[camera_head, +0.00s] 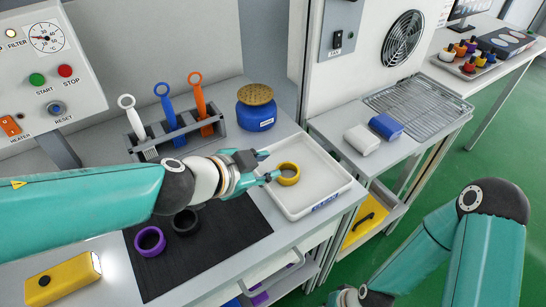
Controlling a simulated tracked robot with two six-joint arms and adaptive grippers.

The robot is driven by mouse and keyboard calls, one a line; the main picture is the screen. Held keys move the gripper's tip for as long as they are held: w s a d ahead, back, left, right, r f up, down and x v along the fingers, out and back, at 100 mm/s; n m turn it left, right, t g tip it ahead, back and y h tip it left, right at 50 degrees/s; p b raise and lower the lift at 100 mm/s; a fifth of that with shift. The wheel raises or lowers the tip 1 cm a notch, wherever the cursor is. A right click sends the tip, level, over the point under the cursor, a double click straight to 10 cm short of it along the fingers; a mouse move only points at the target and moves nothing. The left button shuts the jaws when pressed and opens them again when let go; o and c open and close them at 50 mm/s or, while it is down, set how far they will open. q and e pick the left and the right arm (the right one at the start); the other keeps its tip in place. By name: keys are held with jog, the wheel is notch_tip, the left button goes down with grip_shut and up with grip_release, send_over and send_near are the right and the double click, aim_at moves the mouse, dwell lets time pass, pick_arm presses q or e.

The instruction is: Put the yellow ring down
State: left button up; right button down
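The yellow ring (288,174) is at the left part of the white tray (332,187), seemingly on its floor, though the exact contact is hard to see. My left gripper (268,166) reaches in from the left, just beside the ring. Its two fingers stand apart, and the lower fingertip overlaps or touches the ring's left edge. My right gripper (362,297) is low at the bottom edge, partly cut off, away from the ring; its fingers do not show clearly.
A black mat (240,225) holds a purple ring (150,241) and a black ring (186,222). Behind stand a tool rack (220,118) and a blue jar (257,112). A yellow box (62,280) lies front left. The tray's right part is empty.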

pick_arm(q)
jog(key=p+v, duration=0.3)
jog(key=v, duration=0.4)
dwell(0.4)
